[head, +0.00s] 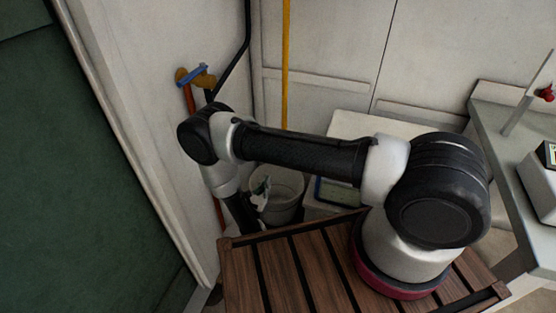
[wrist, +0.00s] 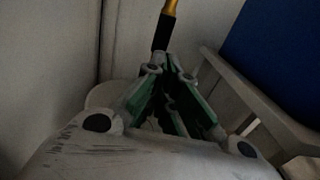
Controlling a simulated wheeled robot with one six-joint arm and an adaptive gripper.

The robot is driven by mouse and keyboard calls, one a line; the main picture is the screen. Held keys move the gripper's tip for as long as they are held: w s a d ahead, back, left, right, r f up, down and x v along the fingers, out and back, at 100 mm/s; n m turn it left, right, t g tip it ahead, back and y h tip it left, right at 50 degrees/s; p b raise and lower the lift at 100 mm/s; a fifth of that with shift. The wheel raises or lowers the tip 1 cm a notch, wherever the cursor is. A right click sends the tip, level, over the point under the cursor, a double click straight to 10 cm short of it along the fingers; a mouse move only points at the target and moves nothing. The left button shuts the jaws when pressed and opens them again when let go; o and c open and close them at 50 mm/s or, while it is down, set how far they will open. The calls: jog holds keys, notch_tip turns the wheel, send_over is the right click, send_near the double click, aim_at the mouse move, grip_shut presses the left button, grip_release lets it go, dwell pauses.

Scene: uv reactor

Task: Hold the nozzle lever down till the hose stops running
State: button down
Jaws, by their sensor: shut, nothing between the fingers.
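A brass fitting with a blue lever (head: 192,74) is on the wall at upper left in the head view, with an orange-red hose or pipe (head: 189,98) running down from it. I cannot tell if water is running. My gripper (wrist: 170,72) shows in the wrist view with green-sided fingers, shut and empty. In the head view it is low by the bucket, partly behind my arm. A black part with a gold end (wrist: 164,30) stands just beyond the fingertips in the wrist view; I cannot tell whether it is the nozzle or touches them.
A white bucket (head: 289,203) stands in the corner, with a yellow pole (head: 285,65) behind it. A black hose or cable (head: 240,52) runs down the wall. A wooden slatted surface (head: 285,272) lies below my arm. A grey bench (head: 495,135) is at right. The wrist view shows a blue panel (wrist: 275,50).

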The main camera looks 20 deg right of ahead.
jog(key=x, duration=1.4)
jog(key=shift+w, duration=0.1)
